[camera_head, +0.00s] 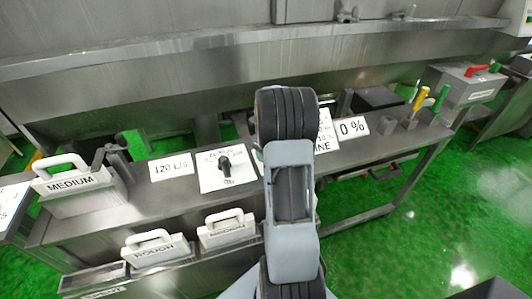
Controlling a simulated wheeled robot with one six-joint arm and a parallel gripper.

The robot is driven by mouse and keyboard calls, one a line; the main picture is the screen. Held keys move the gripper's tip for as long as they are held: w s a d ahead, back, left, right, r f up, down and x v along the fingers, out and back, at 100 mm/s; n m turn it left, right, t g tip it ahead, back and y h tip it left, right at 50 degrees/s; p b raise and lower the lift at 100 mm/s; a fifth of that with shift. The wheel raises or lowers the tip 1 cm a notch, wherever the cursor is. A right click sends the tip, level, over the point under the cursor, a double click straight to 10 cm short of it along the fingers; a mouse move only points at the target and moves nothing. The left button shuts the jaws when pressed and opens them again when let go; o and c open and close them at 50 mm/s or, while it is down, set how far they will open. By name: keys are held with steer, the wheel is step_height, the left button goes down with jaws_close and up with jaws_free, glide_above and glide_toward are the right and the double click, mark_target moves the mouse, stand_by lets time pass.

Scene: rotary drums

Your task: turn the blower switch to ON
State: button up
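No switch with a readable blower or ON label shows. A black rotary knob (225,164) sits on a white plate (207,182) on the grey metal bench, left of my arm. Small markings ring the knob, too small to read, so I cannot tell its setting or whether it is the blower switch. A second white plate (325,143), ending in "INE", is partly hidden behind my arm. My arm rises through the middle of the view. My gripper is not in view.
A "120 L/s" sign (171,167) and a "0 %" sign (352,128) stand on the bench (160,215). A white-handled "MEDIUM" block (72,184) is at left. Similar blocks (157,250) sit lower in front. A box (465,88) with red and green handles is at right.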

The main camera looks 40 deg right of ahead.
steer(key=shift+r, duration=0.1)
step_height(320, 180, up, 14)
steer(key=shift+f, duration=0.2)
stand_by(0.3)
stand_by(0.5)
